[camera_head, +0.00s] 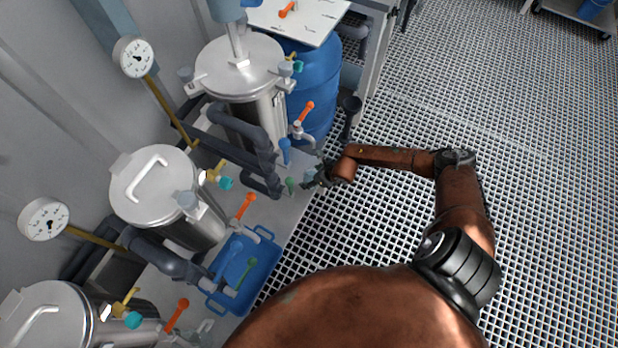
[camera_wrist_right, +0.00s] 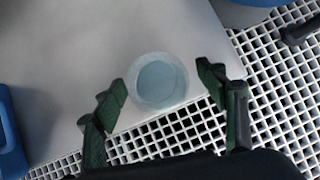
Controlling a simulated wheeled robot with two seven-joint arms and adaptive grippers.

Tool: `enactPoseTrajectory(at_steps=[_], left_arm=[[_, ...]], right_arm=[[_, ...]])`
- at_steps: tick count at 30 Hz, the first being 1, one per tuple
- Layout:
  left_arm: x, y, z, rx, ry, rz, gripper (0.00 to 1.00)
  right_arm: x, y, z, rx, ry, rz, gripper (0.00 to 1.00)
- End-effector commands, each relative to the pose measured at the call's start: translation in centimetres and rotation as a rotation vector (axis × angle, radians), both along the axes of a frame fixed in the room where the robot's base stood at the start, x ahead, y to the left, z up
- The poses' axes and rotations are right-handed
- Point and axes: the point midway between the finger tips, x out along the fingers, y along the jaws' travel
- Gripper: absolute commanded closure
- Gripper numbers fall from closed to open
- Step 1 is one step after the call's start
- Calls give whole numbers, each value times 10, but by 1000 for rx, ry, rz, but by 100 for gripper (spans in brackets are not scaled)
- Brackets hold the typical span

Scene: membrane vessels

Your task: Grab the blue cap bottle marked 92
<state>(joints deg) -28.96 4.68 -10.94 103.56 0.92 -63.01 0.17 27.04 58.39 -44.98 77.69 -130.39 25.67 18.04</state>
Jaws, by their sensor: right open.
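My right gripper (camera_head: 316,178) is at the edge of the light bench ledge in the head view, with its arm coming from the lower right. In the right wrist view its green fingers (camera_wrist_right: 163,80) are open. Between them is a round, pale blue-grey translucent top of a vessel (camera_wrist_right: 158,84), seen from above; the fingers stand apart on either side of it. I cannot tell whether this is the blue cap bottle, and no marking 92 is legible. In the head view the gripper hides most of that spot. My left gripper is not in view.
Steel vessels (camera_head: 240,68) with dark pipes and orange-handled valves (camera_head: 246,206) line the left. A blue tray (camera_head: 263,262) lies on the ledge, and a blue barrel (camera_head: 318,75) stands behind. The grated floor (camera_head: 390,225) to the right is mostly clear.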

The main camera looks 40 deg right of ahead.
Motion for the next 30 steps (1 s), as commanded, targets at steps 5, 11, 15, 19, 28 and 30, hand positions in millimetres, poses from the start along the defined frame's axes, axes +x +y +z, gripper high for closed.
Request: enactPoseTrajectory(at_steps=[5, 11, 15, 19, 28, 30], left_arm=[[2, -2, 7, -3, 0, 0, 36], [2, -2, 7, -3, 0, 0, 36], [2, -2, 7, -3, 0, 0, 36], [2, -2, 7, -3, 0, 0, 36], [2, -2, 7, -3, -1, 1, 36], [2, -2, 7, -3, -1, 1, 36]], right_arm=[[2, 1, -3, 0, -1, 0, 34], [2, 1, -2, 0, -2, 0, 36], [2, 1, -2, 0, -1, 0, 45], [2, 1, -2, 0, -1, 0, 54], [2, 1, -2, 0, -1, 0, 75], [2, 1, -2, 0, -1, 0, 80]])
